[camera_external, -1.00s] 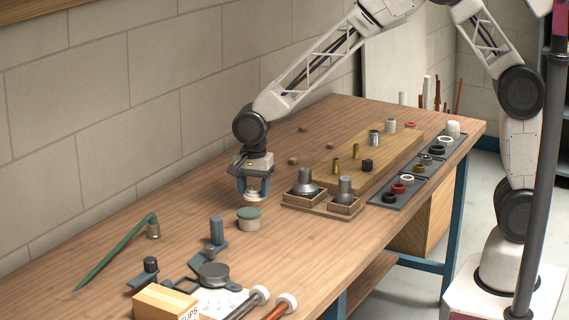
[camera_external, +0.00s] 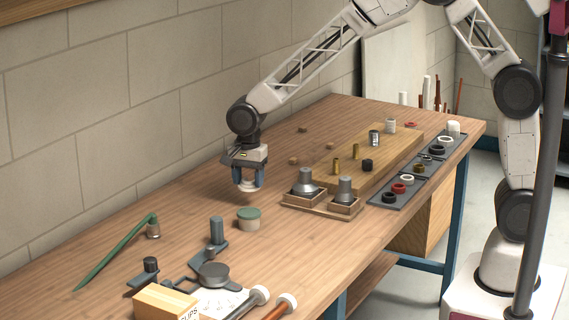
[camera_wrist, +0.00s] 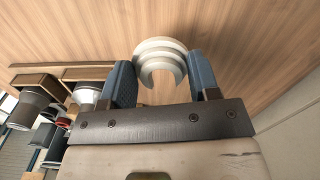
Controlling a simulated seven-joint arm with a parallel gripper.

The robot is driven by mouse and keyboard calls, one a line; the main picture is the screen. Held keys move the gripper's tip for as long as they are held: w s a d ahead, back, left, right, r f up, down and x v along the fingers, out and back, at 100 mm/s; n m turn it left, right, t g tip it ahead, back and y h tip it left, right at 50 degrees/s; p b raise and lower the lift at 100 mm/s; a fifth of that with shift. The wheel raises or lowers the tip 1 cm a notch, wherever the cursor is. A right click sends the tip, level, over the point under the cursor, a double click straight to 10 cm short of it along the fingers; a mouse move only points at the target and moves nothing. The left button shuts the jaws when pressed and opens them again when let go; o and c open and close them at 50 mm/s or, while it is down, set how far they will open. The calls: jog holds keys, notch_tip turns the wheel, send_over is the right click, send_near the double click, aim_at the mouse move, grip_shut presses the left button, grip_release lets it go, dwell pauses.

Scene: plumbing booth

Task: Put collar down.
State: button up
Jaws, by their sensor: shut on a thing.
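The collar (camera_wrist: 161,52) is a white, stepped ring held between the two blue fingers of my gripper (camera_wrist: 160,82) in the wrist view. In the external view the collar (camera_external: 248,187) shows as a small white piece under my gripper (camera_external: 247,176).
The green-lidded tin (camera_external: 249,218) stands close in front. A wooden tray with grey funnel-like parts (camera_external: 306,182) is to the right, before a raised board with fittings (camera_external: 375,155). A dark tray of rings (camera_external: 404,190) lies farther right.

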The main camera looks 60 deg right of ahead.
jog(key=w+d+r+m, duration=0.2)
jog(key=w+d+r, duration=0.2)
jog(key=w+d, duration=0.7)
jog(key=shift+w+d+r, duration=0.15)
jog(key=shift+w+d, duration=0.2)
jog(key=shift+d, duration=0.25)
jog(key=shift+f, duration=3.15)
jog(key=shift+f, duration=0.1)
jog(key=shift+f, duration=1.75)
jog(key=shift+f, duration=0.15)
jog(key=o, duration=0.9)
